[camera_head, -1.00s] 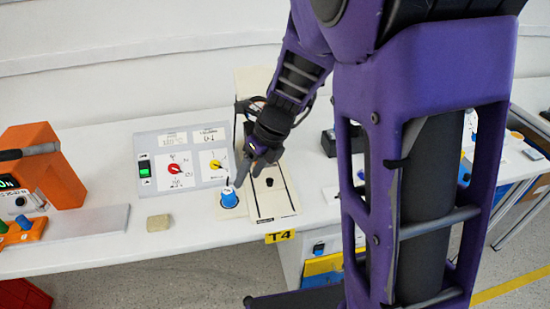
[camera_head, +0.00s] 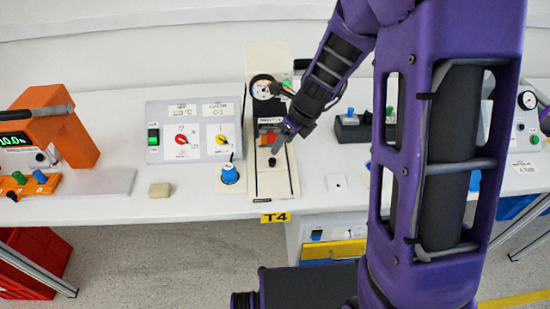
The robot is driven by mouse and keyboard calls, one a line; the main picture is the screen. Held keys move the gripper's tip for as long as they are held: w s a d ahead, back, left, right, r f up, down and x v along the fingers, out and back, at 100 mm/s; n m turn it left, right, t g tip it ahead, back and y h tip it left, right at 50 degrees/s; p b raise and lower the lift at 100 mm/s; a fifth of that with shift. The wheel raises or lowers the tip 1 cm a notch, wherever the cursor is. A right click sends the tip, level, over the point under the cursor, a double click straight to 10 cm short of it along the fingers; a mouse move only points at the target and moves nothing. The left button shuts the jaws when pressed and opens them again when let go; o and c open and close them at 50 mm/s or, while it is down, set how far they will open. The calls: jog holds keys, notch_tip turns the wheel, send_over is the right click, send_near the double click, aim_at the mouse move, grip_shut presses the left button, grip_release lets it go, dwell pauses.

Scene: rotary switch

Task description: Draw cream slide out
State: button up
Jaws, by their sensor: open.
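The cream unit (camera_head: 256,189) is a tall narrow device on the white bench, with a flat cream slide (camera_head: 276,180) at its front. A small black knob (camera_head: 272,162) stands on the slide. My gripper (camera_head: 276,146) is open, fingers pointing down and left, over the right side of the unit just behind the knob. Its fingertips look close to the knob; I cannot tell whether they touch it. My gripper and forearm hide part of the unit's right side.
A blue knob (camera_head: 230,174) stands just left of the slide. A grey panel (camera_head: 195,130) with red and yellow dials is further left, with a beige block (camera_head: 159,190) in front. A black box (camera_head: 352,130) with coloured knobs stands right. The bench's front edge carries a yellow T4 label (camera_head: 275,217).

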aim_at(272, 160)
jog(key=b+x, duration=0.1)
jog(key=x, duration=0.8)
jog(key=shift+w+a+f+b, duration=0.1)
jog(key=shift+f+b, duration=0.2)
jog(key=shift+b, duration=0.05)
grip_shut()
dwell(0.9)
